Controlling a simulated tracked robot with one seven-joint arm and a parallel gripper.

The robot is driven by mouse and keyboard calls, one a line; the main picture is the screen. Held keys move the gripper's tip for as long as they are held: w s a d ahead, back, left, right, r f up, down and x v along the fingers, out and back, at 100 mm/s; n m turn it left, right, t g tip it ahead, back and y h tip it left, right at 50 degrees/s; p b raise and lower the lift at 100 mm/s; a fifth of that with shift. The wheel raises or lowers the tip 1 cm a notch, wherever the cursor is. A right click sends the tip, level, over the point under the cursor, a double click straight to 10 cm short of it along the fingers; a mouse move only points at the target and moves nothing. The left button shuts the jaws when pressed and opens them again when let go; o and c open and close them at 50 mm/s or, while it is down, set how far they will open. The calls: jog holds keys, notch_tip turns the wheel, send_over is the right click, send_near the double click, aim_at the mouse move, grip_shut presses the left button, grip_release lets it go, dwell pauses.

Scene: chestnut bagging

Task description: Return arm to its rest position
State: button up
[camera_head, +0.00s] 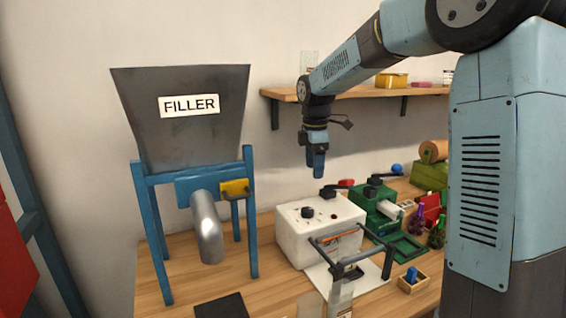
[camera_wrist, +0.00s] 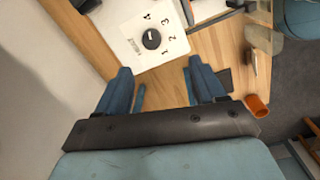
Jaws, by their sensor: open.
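My gripper (camera_head: 317,165) hangs pointing down from my arm, in the air above the back of the white box machine (camera_head: 294,240) in the head view. In the wrist view its two blue fingers (camera_wrist: 162,92) are spread apart with nothing between them. The white machine's top with a black dial (camera_wrist: 151,39) and the digits 1 to 4 shows beyond the fingers. My arm reaches from the upper right of the head view, bent down at the wrist.
A grey hopper labelled FILLER (camera_head: 185,125) stands on blue legs at left. A green machine (camera_head: 376,206) is right of the white one. A wooden shelf (camera_head: 352,92) with boxes is on the wall behind my arm. The workbench (camera_head: 180,270) front left is mostly bare.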

jog(key=s+d+r+m+t, duration=0.1)
jog(key=s+d+r+m, duration=0.15)
jog(key=s, duration=0.35)
jog(key=s+d+r+m+t, duration=0.1)
jog(key=s+d+r+m, duration=0.1)
jog(key=s+m, duration=0.25)
jog(key=s+d+r+m, duration=0.2)
jog(key=s+m, duration=0.1)
jog(key=s, duration=0.3)
jog(key=s+d+f+m+t, duration=0.1)
jog(key=s+m, duration=0.3)
jog(key=s, duration=0.4)
jog(key=s+d+f+m+t, duration=0.2)
jog(key=s+m, duration=0.3)
jog(key=s, duration=0.3)
jog(key=shift+d, duration=0.85)
